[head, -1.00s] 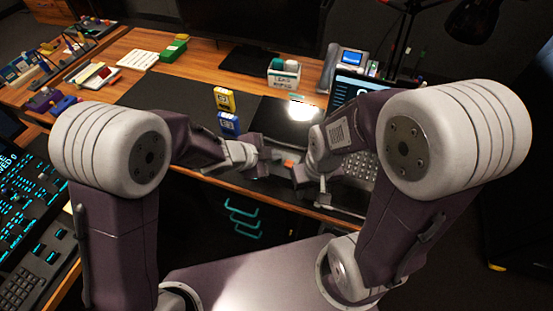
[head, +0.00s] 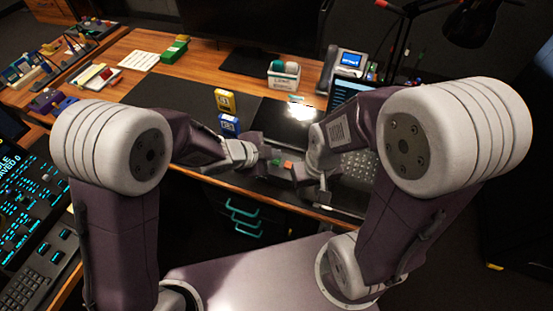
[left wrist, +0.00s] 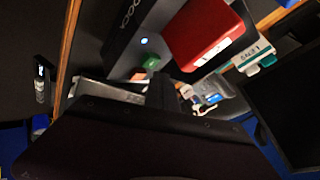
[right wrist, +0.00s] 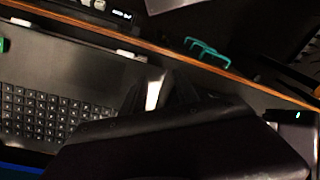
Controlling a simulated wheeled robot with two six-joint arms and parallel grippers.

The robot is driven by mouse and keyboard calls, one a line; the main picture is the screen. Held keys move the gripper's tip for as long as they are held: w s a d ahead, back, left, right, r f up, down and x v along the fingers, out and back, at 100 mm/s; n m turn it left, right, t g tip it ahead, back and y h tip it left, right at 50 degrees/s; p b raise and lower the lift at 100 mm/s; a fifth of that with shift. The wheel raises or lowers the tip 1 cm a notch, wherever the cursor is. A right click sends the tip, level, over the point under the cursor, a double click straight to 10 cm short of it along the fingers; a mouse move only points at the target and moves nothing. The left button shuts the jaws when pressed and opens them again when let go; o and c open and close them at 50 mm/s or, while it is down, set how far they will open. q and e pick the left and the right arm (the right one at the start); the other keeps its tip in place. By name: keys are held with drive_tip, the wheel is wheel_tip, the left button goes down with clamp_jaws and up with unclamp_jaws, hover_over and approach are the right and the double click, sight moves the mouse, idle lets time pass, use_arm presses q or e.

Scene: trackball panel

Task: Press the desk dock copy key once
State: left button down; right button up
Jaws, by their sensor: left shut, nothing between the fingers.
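The desk dock shows in the left wrist view as a grey slab (left wrist: 150,25) with part of a white "DOCK" label and a lit blue-white spot. A green key (left wrist: 152,63) and an orange key (left wrist: 138,75) are near its end; I cannot read which is the copy key. Both keys show in the head view, green (head: 276,163) and orange (head: 289,165). My left gripper (head: 262,167) is shut and empty, just left of the green key; contact cannot be told. My right gripper (head: 318,182) is right of the keys, at the desk's front edge; its finger gap is unclear.
Blue (head: 229,124) and yellow (head: 224,101) blocks stand behind my left gripper. A keyboard (head: 358,166) lies to the right, partly behind my right arm. A phone (head: 343,66) and a cup holder (head: 284,76) are farther back. The dark mat (head: 165,98) at left is mostly clear.

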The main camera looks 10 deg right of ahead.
sight(274, 163)
use_arm(q)
drive_tip(key=shift+r, duration=0.1)
wheel_tip(274, 163, up, 5)
drive_tip(key=p, duration=0.5)
idle(0.6)
